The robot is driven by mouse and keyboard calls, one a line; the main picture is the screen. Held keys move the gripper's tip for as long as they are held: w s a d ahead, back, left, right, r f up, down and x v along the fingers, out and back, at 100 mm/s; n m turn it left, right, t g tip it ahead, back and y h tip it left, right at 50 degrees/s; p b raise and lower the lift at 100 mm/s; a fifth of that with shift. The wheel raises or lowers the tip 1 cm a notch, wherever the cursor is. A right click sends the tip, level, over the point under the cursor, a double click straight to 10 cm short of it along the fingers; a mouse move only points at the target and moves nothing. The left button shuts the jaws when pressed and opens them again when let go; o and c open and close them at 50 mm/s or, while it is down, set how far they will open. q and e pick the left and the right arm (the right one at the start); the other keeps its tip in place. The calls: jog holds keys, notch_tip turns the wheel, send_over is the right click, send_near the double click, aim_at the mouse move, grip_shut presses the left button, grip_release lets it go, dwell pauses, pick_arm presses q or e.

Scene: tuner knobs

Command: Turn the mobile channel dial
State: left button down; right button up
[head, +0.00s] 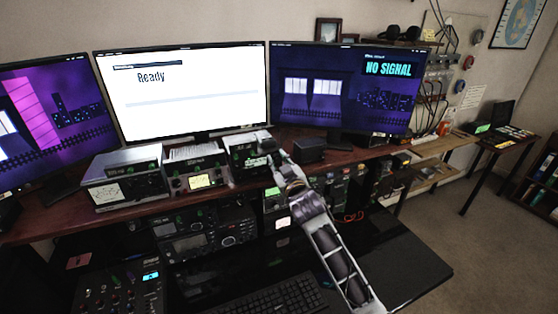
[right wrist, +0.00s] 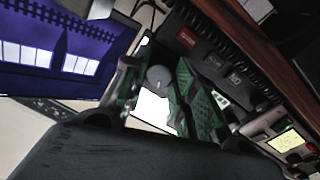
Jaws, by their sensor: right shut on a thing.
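A small grey round dial (right wrist: 158,78) shows between the two green-padded fingers of my right gripper (right wrist: 157,88) in the right wrist view. The gripper is shut on this dial. In the head view my right gripper (head: 271,158) reaches the right side of a grey radio unit (head: 236,152) on the desk shelf, and its fingers hide the dial there. I cannot read a label that names the dial. My left gripper is not in view.
Two similar units, one with a meter (head: 112,193) and one with a lit yellow panel (head: 200,181), stand to the left. A small black box (head: 309,150) stands just right of the gripper. Monitors (head: 182,90) rise behind, and a keyboard (head: 275,298) lies below.

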jog(key=shift+n+p, duration=0.45)
jog(key=shift+n, duration=1.05)
jog(key=o, duration=1)
jog(key=shift+o, duration=0.2)
jog(key=shift+s, duration=0.15)
jog(key=v, duration=1.1)
jog(key=shift+s, duration=0.3)
jog(key=shift+d+f, duration=0.15)
